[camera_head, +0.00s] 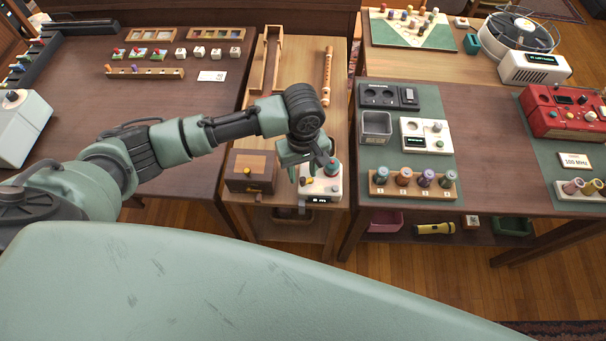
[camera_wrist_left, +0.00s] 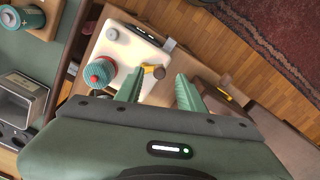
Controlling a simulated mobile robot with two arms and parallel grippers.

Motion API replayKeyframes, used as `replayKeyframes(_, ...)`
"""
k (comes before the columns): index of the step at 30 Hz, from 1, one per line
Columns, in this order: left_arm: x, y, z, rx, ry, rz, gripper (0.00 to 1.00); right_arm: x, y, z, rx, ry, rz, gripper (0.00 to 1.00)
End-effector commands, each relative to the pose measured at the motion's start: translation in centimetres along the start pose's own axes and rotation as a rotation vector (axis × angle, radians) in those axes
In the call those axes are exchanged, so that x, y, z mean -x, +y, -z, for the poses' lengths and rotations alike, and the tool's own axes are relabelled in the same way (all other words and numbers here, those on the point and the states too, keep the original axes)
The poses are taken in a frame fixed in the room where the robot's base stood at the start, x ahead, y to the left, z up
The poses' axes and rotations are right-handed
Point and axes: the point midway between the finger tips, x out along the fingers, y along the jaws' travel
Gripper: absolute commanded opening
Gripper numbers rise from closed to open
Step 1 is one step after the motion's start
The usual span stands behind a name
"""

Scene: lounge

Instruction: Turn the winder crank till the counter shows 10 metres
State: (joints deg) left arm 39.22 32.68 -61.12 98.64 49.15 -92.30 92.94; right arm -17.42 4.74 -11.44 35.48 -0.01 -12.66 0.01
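The winder (camera_head: 322,187) is a small white box near the front edge of the middle wooden table. My right gripper is not in view.
A brown wooden box (camera_head: 250,172) stands close left of the winder. A recorder (camera_head: 327,76) and a wooden tray (camera_head: 272,60) lie farther back. The right table holds a rack of spools (camera_head: 413,183) and a red device (camera_head: 565,112).

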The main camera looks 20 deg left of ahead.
Motion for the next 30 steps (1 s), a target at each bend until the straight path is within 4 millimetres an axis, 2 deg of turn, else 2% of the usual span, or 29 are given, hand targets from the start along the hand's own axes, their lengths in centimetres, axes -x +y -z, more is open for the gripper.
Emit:
replayKeyframes(6, -2.5, 0.0, 0.0, 0.000, 0.000, 0.000, 0.39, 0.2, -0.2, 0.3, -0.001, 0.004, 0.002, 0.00)
replayKeyframes(16, -3.0, 0.1, 0.0, -0.002, 0.001, -0.002, 0.39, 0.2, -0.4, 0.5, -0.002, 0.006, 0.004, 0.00)
replayKeyframes(17, -3.0, 0.1, 0.0, -0.002, 0.001, -0.003, 0.33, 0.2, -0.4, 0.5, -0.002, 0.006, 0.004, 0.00)
replayKeyframes(20, -3.0, 0.1, 0.0, -0.002, 0.001, -0.003, 0.05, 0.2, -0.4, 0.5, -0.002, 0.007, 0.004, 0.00)
replayKeyframes(21, -3.0, 0.1, 0.0, -0.002, 0.001, -0.002, 0.00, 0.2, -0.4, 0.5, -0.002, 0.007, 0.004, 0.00)
replayKeyframes(30, -2.9, 0.0, 0.0, -0.020, 0.000, -0.001, 0.00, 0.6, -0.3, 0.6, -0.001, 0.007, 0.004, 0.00)
